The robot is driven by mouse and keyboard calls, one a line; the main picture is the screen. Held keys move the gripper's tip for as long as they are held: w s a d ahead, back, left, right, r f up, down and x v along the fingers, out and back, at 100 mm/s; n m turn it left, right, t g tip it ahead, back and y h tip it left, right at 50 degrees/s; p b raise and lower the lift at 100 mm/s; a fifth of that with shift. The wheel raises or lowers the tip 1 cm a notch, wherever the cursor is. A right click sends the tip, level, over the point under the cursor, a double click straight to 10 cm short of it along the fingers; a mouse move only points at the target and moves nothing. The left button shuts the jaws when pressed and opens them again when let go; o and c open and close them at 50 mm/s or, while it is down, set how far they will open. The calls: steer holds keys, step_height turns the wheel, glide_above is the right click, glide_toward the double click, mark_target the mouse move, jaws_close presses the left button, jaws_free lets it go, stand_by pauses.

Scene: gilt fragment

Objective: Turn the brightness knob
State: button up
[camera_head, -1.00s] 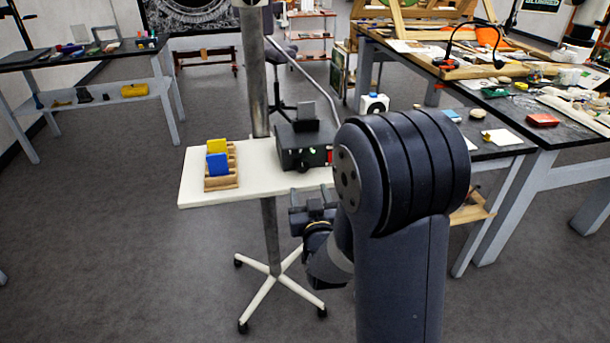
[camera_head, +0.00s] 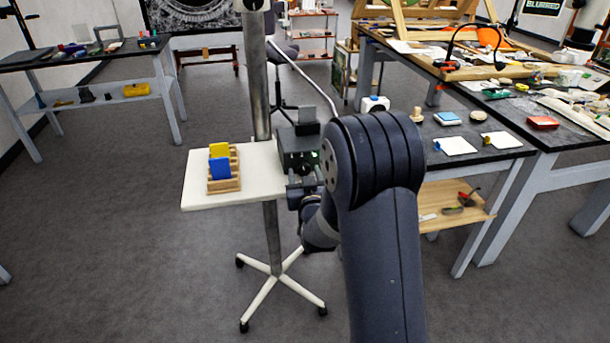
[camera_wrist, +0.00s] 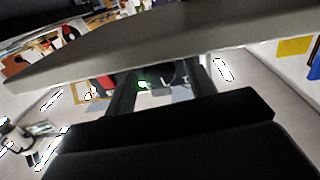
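The black box-shaped device (camera_head: 299,150) stands on the right part of a small white tray table (camera_head: 249,178). A small green light shows on its front. My gripper (camera_head: 304,187) is at the tray's front edge, just in front of the device. In the wrist view its two dark fingers (camera_wrist: 160,85) stand apart with a gap between them, and a green glow shows in that gap. I cannot make out the brightness knob; the gripper and my arm cover the lower front of the device. I cannot tell whether a finger touches it.
A wooden rack (camera_head: 225,186) with a yellow block (camera_head: 219,150) and a blue block (camera_head: 220,168) sits left on the tray. A metal pole (camera_head: 257,90) rises behind the tray. A cluttered dark workbench (camera_head: 510,135) stands at right. The floor at left is clear.

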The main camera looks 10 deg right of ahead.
steer(key=c, duration=0.9)
steer(key=shift+o, duration=0.2)
steer(key=shift+f+b, duration=0.1)
steer(key=shift+b, duration=0.35)
steer(key=m+b, duration=0.2)
steer(key=b, duration=0.1)
steer(key=shift+f+m+b, duration=0.1)
steer(key=shift+m+b, duration=0.2)
steer(key=shift+b, duration=0.1)
steer(key=m+b, duration=0.3)
steer(key=b, duration=0.1)
steer(key=shift+r, duration=0.2)
steer(key=o, duration=1)
steer(key=shift+c, duration=0.2)
